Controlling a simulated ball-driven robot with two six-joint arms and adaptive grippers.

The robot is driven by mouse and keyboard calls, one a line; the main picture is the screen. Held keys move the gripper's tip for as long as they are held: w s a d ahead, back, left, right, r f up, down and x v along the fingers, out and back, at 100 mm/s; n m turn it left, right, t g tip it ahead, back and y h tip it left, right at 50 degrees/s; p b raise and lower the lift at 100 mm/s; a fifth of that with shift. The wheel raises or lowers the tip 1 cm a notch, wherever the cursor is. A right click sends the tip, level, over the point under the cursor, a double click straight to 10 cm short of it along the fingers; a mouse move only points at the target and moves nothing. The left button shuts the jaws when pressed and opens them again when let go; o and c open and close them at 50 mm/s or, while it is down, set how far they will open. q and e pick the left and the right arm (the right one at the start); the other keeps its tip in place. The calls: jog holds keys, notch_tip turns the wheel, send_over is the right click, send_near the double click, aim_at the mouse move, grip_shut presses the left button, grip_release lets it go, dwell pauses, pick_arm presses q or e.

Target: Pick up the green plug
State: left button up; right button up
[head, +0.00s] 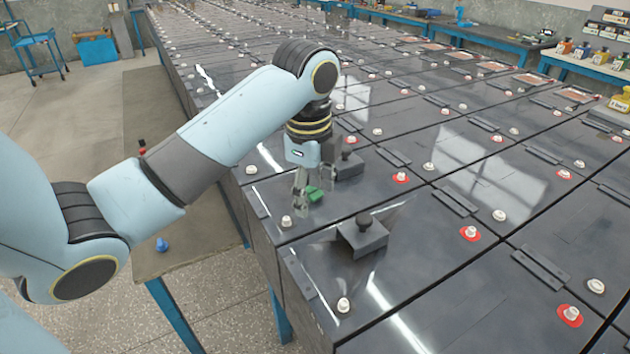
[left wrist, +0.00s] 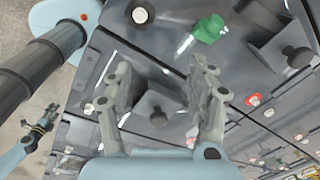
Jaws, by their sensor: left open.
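The green plug (head: 315,195) sits on a dark battery top (head: 270,205), between a white post (head: 287,221) and a black block with a knob (head: 347,165). My left gripper (head: 314,193) is open and empty, pointing down; in the head view its fingers overlap the plug. In the left wrist view the plug (left wrist: 208,28) lies beyond the upper ends of the open fingers (left wrist: 160,88), outside the gap. A knobbed block (left wrist: 158,108) shows between the fingers, lower down. My right gripper (left wrist: 40,122) seems to show small at the left edge of the left wrist view; its jaws are unclear.
Another knobbed block (head: 362,237) stands on the nearest battery. White posts, some with red rings (head: 470,233), rise from the battery tops. Rows of batteries fill the right and back. A brown side table (head: 190,245) with a small blue object (head: 161,244) stands at left.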

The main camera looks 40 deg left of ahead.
aim_at(315, 189)
pick_arm(q)
jog(key=w+a+r+m, duration=0.4)
jog(key=w+r, duration=0.1)
jog(key=shift+m+g, duration=0.3)
jog(key=shift+g, duration=0.1)
jog(key=f+b, duration=0.1)
jog(key=b, duration=0.1)
jog(key=f+b, duration=0.1)
jog(key=f, duration=0.1)
jog(key=f+b, duration=0.2)
jog(key=shift+w+f+b, duration=0.25)
jog(key=shift+b, duration=0.1)
jog(key=f, duration=0.5)
jog(key=shift+a, duration=0.2)
jog(key=shift+r, duration=0.1)
jog(key=shift+c, duration=0.4)
jog(key=c, duration=0.8)
jog(key=shift+c, duration=0.2)
